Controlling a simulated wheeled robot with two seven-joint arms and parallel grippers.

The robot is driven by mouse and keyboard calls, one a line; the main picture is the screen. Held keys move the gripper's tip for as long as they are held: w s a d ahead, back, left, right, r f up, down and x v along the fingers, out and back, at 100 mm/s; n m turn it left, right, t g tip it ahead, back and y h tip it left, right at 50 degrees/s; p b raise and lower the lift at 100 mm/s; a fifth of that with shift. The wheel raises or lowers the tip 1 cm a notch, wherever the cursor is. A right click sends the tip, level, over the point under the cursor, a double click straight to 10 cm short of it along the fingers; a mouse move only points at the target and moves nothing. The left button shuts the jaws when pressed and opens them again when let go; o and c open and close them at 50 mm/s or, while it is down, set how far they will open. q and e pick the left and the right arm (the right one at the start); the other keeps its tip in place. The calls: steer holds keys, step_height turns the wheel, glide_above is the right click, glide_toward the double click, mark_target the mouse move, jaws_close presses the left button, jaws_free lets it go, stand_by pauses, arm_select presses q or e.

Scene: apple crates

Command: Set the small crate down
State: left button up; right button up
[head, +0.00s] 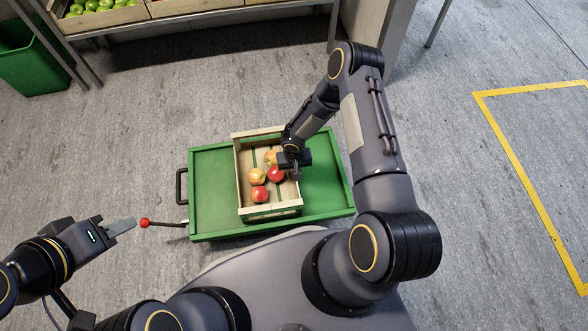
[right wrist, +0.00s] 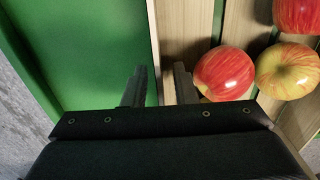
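The small wooden crate (head: 270,212) stands level on the green cart top (head: 212,190), with several red and yellow apples (head: 259,194) in it. My right gripper (head: 291,170) is at the crate's right side wall. In the right wrist view the crate's wall rim (right wrist: 153,35) runs between the two fingers of the right gripper (right wrist: 160,82), which stand apart with a gap beside the rim. My left gripper (head: 122,227) is away from the crate, left of the cart, its fingers seen edge-on near a red knob (head: 145,223).
The knob sits on a thin rod at the cart's left side, below a black handle (head: 181,186). A rack with crates of green apples (head: 90,8) stands at the back. A green bin (head: 30,65) is at far left. Yellow floor tape (head: 515,160) marks clear floor at right.

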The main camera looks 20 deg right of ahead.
steer(key=s+d+r+t+p, duration=0.1)
steer(key=d+r+p, duration=0.15)
steer(key=r, duration=1.55)
steer(key=s+d+r+t+p, duration=0.1)
steer(key=d+r, duration=0.3)
steer(key=r, duration=1.4)
steer(key=s+a+r+t+y, duration=0.1)
steer(key=s+a+r+y, duration=0.1)
steer(key=s+r, duration=0.5)
steer(key=s+a+r+t+y, duration=0.1)
steer(key=s+a+r+t, duration=0.1)
steer(key=s+r, duration=0.5)
steer(key=s+a, duration=0.1)
steer(key=s, duration=0.4)
steer(key=shift+s+r+n+t+y, duration=0.3)
steer(key=shift+r+y, duration=0.1)
